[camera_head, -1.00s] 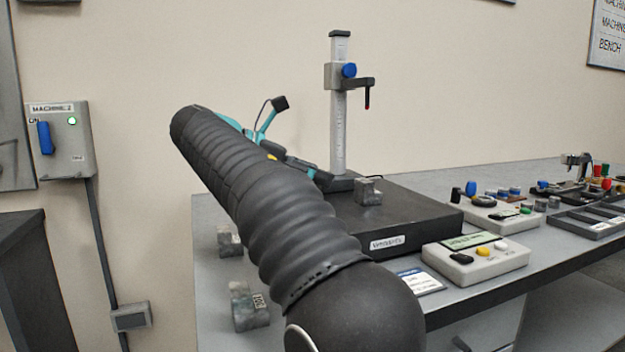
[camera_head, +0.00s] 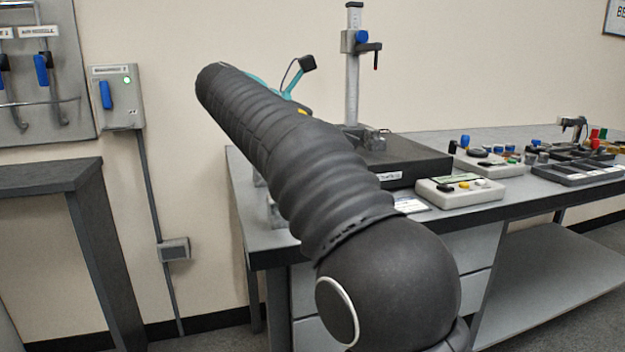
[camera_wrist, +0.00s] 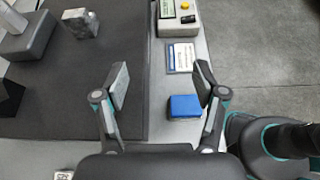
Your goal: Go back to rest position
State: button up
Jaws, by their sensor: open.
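My gripper (camera_wrist: 160,82) is open and empty in the wrist view, its two fingers spread wide above the right edge of the dark plate (camera_wrist: 75,100). A small blue block (camera_wrist: 184,106) lies below, beside the right finger and apart from the plate. In the head view my dark ribbed arm reaches up and left across the bench.
The bench (camera_head: 500,205) carries the dark plate (camera_head: 425,170), a height stand (camera_head: 352,90), a grey metal block (camera_head: 376,140), a display box (camera_head: 460,192) and trays. A wall switch box (camera_head: 118,97) and a dark table (camera_head: 40,175) stand left. Floor is clear at right in the wrist view.

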jog(key=s+d+f+m+y, duration=0.1)
jog(key=d, duration=0.2)
jog(key=s+d+f+m+y, duration=0.1)
jog(key=s+d+f, duration=0.1)
jog(key=d, duration=0.1)
jog(key=s+d+f+m+y, duration=0.1)
jog(key=s+d+f, duration=0.1)
jog(key=shift+s+d+f+m+y, duration=0.15)
jog(key=shift+d+f+m+y, duration=0.15)
jog(key=shift+d+m, duration=0.1)
jog(key=s+d+f+m+t+y, duration=0.1)
jog(key=s+f+m+y, duration=0.7)
jog(key=s+f+m, duration=0.9)
jog(key=s+d+f, duration=0.1)
jog(key=s+f, duration=0.6)
jog(key=shift+d+m+y, duration=0.15)
jog(key=shift+m+y, duration=0.15)
jog(key=shift+y, duration=0.1)
